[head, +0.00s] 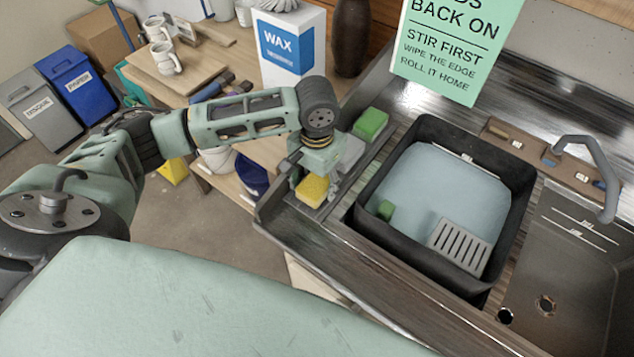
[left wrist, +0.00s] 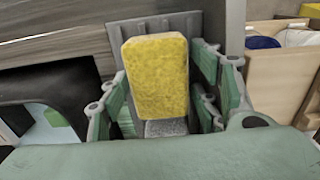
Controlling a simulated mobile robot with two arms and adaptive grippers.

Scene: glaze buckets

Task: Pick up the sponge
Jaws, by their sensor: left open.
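A yellow sponge (head: 312,192) stands at the left end of the dark counter, beside the black basin. My left gripper (head: 315,180) is above it, pointing down, and partly covers it in the head view. In the left wrist view the yellow sponge (left wrist: 157,77) lies between the open green fingers of the left gripper (left wrist: 160,95). Gaps show on both sides of it. A grey block (left wrist: 165,128) shows just below it there. My right gripper is not in view.
A black basin (head: 365,205) of pale liquid, with a slotted grey plate (head: 461,248), stands right of the gripper. A green block (head: 371,123) lies behind it on the counter. A faucet (head: 590,165) and steel sink (head: 565,270) are farther right.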

